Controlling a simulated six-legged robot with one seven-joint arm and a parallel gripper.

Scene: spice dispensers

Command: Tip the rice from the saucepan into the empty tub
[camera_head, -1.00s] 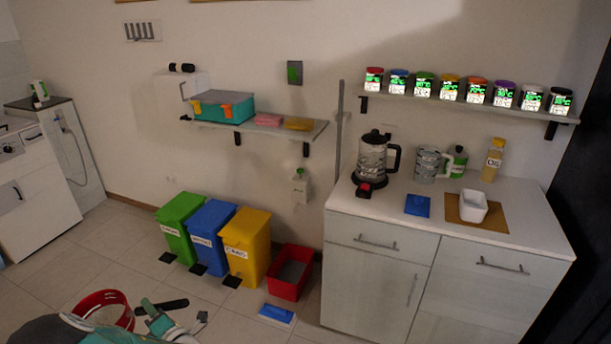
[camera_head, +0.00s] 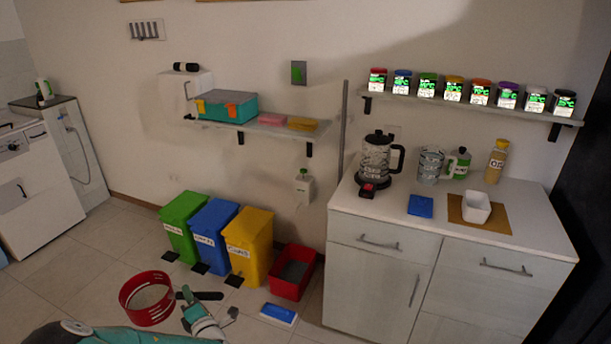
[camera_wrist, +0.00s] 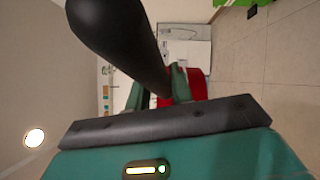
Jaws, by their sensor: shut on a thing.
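The red saucepan (camera_head: 147,313) is at the lower left of the head view, held out over the tiled floor. Its black handle (camera_head: 208,296) points right. My gripper (camera_head: 188,297) is shut on the handle. In the wrist view the dark handle (camera_wrist: 122,38) passes between the fingers of my gripper (camera_wrist: 160,92), and part of the red pan (camera_wrist: 196,85) shows beyond them. The pale inside of the pan is too small to tell whether it is rice. A white square tub (camera_head: 476,210) stands on a brown mat (camera_head: 462,213) on the counter and looks empty.
Coloured bins, an open red box (camera_head: 288,289) and a blue-white item (camera_head: 278,314) are on the floor. Spice jars line the shelf above.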

